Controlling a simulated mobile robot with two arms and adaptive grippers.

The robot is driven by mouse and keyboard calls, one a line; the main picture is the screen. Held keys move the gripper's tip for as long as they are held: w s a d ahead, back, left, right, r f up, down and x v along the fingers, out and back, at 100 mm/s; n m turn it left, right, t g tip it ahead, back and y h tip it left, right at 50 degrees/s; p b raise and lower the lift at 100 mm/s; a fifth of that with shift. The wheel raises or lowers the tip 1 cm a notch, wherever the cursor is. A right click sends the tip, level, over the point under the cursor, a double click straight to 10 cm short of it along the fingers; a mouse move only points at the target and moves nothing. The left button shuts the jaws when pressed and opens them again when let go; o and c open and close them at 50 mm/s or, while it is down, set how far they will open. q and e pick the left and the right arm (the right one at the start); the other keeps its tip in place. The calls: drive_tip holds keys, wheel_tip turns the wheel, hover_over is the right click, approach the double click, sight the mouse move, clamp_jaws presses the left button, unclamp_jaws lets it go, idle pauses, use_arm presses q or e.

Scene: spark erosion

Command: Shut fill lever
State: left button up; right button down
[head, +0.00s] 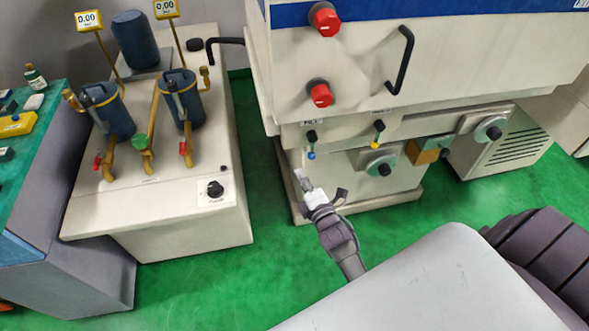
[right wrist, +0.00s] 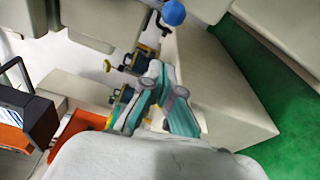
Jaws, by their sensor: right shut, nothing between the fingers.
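The fill lever (head: 311,145) is on the front of the machine's lower ledge, below a small label. It has a dark pivot and a blue ball knob, and it hangs down. The blue knob (right wrist: 173,12) also shows at the top of the right wrist view. My right gripper (head: 301,177) is just below the knob in the head view, and its fingers are shut and empty. In the right wrist view, the teal-padded fingers (right wrist: 157,80) appear apart from the knob. My left gripper is not in view.
Red knobs (head: 321,95) and a black handle (head: 401,60) sit higher. A filter unit (head: 180,205) stands left, with green floor (head: 272,200) between.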

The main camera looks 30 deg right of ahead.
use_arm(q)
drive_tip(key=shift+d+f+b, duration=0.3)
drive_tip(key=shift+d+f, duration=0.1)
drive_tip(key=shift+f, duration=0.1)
use_arm(e)
drive_tip(key=shift+s+a+r, duration=0.1)
drive_tip(key=shift+s+a, duration=0.15)
drive_tip(key=shift+s, duration=0.85)
drive_tip(key=shift+s+a, duration=0.25)
drive_tip(key=shift+s, duration=0.85)
